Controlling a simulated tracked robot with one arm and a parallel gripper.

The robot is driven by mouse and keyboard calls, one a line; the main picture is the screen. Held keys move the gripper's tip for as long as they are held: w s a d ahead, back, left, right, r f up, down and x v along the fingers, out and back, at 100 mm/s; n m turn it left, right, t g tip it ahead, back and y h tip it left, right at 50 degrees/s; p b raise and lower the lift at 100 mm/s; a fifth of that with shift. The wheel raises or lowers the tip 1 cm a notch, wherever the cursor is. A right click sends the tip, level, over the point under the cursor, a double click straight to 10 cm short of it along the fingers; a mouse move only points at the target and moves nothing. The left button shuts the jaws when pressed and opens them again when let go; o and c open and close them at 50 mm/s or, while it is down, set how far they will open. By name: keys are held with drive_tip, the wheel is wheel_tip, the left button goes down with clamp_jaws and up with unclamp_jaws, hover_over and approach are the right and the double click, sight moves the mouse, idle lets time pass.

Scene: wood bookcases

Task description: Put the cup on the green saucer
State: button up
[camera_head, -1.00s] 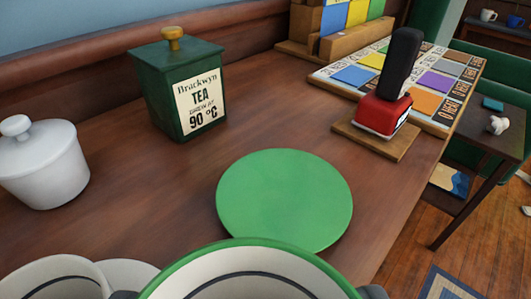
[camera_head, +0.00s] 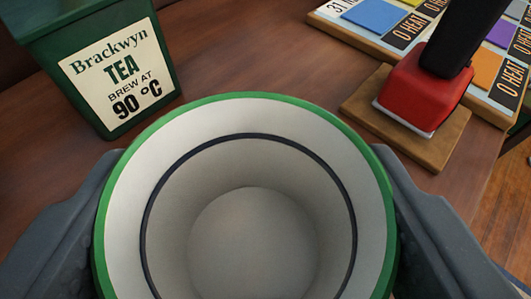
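The cup (camera_head: 255,235) is white inside with a dark ring and a green rim. It fills the lower middle of the view, seen from above, and looks empty. My gripper (camera_head: 245,205) has a dark grey finger on each side of the cup, both against its outer wall, so it is shut on the cup. The green saucer is not visible now; the cup covers the part of the table where it lay. I cannot tell whether the cup's base touches the saucer.
A green tea tin (camera_head: 105,65) stands close at the upper left. A red and black stamp-like object (camera_head: 430,85) sits on a wooden block (camera_head: 365,105) at the right. A colourful board (camera_head: 385,20) lies behind it. Bare wooden table (camera_head: 240,55) shows between them.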

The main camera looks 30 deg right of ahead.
sight(255, 208)
drive_tip(key=shift+w+d+f, duration=0.1)
drive_tip(key=shift+w, duration=0.15)
wheel_tip(255, 208, down, 4)
drive_tip(key=shift+r, duration=0.35)
drive_tip(key=o, duration=1.1)
drive_tip(key=shift+b, duration=0.3)
drive_tip(key=shift+c, duration=0.2)
